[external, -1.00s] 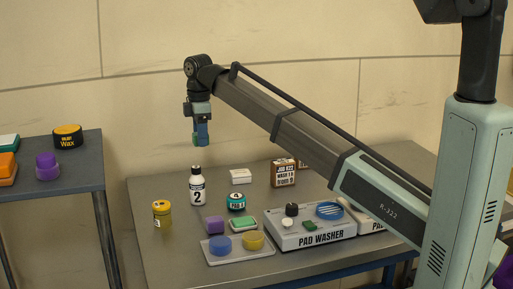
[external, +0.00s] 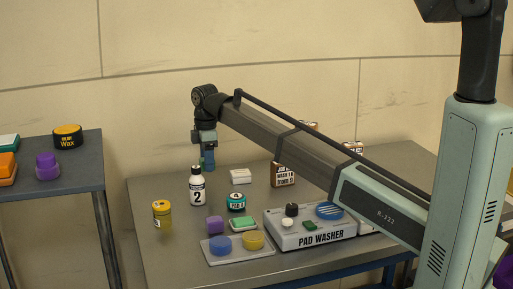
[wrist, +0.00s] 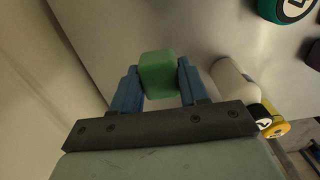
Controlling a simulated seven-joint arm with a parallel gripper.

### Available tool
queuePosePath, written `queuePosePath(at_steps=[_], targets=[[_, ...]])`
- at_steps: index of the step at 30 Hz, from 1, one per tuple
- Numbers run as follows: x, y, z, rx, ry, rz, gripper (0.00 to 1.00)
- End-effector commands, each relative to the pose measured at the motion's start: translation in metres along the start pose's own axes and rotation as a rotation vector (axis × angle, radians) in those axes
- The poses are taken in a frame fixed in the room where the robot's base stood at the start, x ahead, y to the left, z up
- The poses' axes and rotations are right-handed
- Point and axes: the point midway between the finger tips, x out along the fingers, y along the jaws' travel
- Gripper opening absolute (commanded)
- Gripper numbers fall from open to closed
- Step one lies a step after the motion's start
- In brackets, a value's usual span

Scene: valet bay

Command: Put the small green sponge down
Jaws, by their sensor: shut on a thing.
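My gripper (external: 207,163) is shut on the small green sponge. In the wrist view the sponge (wrist: 158,75) is a plain green block, squeezed between the two blue fingers (wrist: 128,91). In the external view the gripper points down just behind the top of the white bottle marked 2 (external: 196,190), and the sponge is mostly hidden by the fingers. The grey table (external: 165,255) lies beneath; the sponge appears held above it, but the exact gap cannot be told. In the wrist view the white bottle (wrist: 235,80) is close on the right of the gripper.
A teal tin (external: 236,203), white box (external: 240,176) and yellow can (external: 161,213) stand nearby. A purple block (external: 215,225), green-and-white sponge (external: 244,223) and tray (external: 240,257) are in front. The pad washer (external: 318,236) is right. The left of the tabletop is clear.

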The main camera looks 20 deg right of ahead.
Motion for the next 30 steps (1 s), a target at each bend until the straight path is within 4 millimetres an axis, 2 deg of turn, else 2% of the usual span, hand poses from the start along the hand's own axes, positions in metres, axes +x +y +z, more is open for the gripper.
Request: queuePosePath(at_steps=[1,8,15,27,28,30], targets=[[0.008,-0.001,0.001,0.000,-0.001,-0.001,0.16],[0.025,0.000,0.000,0.000,0.000,0.000,0.16],[0.052,0.000,0.000,0.000,0.000,0.000,0.16],[0.056,0.000,0.000,0.000,0.000,0.000,0.16],[0.056,0.000,0.000,0.000,0.000,0.000,0.45],[0.055,0.000,0.000,0.000,0.000,0.000,0.52]])
